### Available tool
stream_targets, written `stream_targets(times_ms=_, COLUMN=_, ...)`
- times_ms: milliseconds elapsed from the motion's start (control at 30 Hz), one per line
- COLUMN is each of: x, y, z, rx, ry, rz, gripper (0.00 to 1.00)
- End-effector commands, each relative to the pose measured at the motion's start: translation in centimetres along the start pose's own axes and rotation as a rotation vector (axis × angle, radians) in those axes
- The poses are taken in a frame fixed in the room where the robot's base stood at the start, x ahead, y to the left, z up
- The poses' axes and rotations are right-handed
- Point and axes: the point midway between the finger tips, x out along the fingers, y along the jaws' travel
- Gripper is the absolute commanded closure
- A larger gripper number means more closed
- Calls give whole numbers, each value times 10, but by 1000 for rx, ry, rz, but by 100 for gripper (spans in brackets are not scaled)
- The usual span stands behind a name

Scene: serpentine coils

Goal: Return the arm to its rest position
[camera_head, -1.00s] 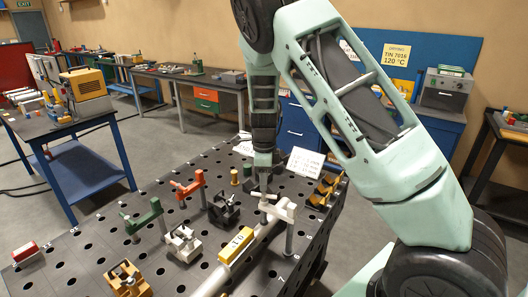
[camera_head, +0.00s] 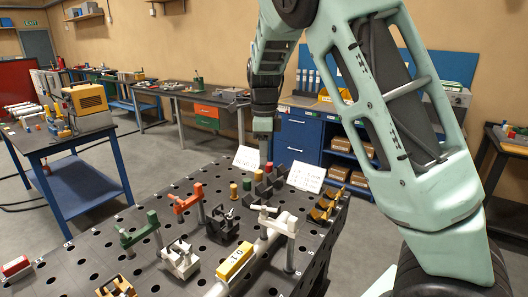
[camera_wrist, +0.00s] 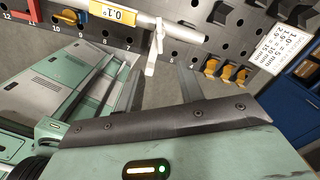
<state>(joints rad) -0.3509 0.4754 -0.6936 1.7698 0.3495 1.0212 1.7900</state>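My arm, pale green and dark grey, rises on the right of the head view and bends down over the table's far side. My gripper (camera_head: 264,150) hangs above the black perforated table (camera_head: 95,245), apart from what stands on it. In the wrist view its two fingers (camera_wrist: 160,80) stand apart with nothing held between them. A white clamp (camera_head: 279,220) stands on the table at a light-coloured bar (camera_head: 264,246) that bears a yellow label (camera_head: 235,263). In the wrist view the clamp (camera_wrist: 154,48) shows just beyond the fingers.
An orange clamp (camera_head: 187,203), a green clamp (camera_head: 140,232) and dark blocks (camera_head: 222,224) stand left of the bar. Yellow-black pieces (camera_head: 325,207) sit at the right edge. White cards (camera_head: 305,177) stand at the back. Blue cabinets (camera_head: 297,138) are behind.

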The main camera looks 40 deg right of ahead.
Motion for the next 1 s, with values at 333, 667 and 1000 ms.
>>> stream_targets(times_ms=333, x=0, y=0, z=0, rx=0, ry=0, rz=0, gripper=62)
stream_targets(times_ms=667, x=52, y=141, z=60, rx=-880, ry=-116, rz=74, gripper=62)
stream_targets(times_ms=1000, x=100, y=346, z=48, rx=-2301, ry=-152, rz=-5, gripper=62)
